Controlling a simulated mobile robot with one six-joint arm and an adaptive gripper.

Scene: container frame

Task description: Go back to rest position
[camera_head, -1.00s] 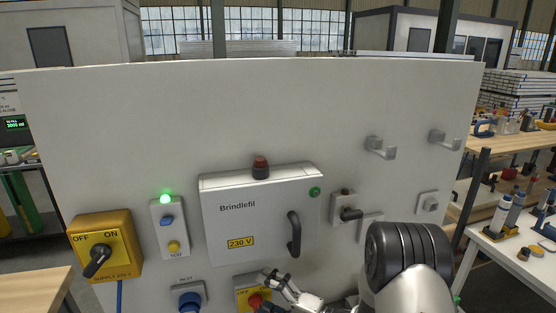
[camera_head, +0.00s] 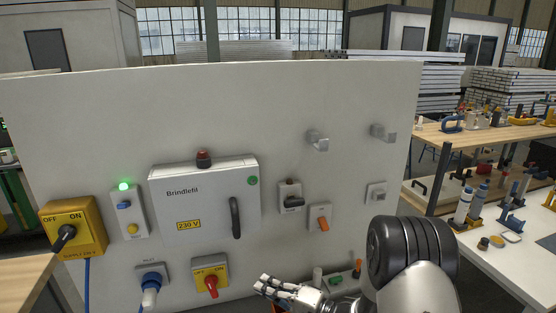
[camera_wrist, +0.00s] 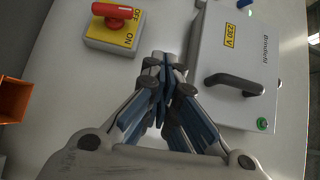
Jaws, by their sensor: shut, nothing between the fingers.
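My gripper (camera_head: 262,284) is in front of the lower part of the white panel (camera_head: 290,100), right of the yellow switch box (camera_head: 220,266) with the red handle (camera_head: 211,288). In the wrist view my gripper (camera_wrist: 165,62) is shut, its fingertips together with nothing between them. There the red-handled switch (camera_wrist: 117,12) is up and left of the fingertips, and the grey cabinet (camera_wrist: 215,45) with a dark handle (camera_wrist: 235,84) is to the right. I see no contact with either.
The panel also carries a yellow supply switch (camera_head: 88,215), a green-lit box (camera_head: 128,215), a blue plug (camera_head: 151,280), an orange switch (camera_head: 322,222) and hooks (camera_head: 318,140). Benches with tools (camera_head: 500,135) stand at the right. An orange bin (camera_wrist: 14,98) is at the wrist view's left.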

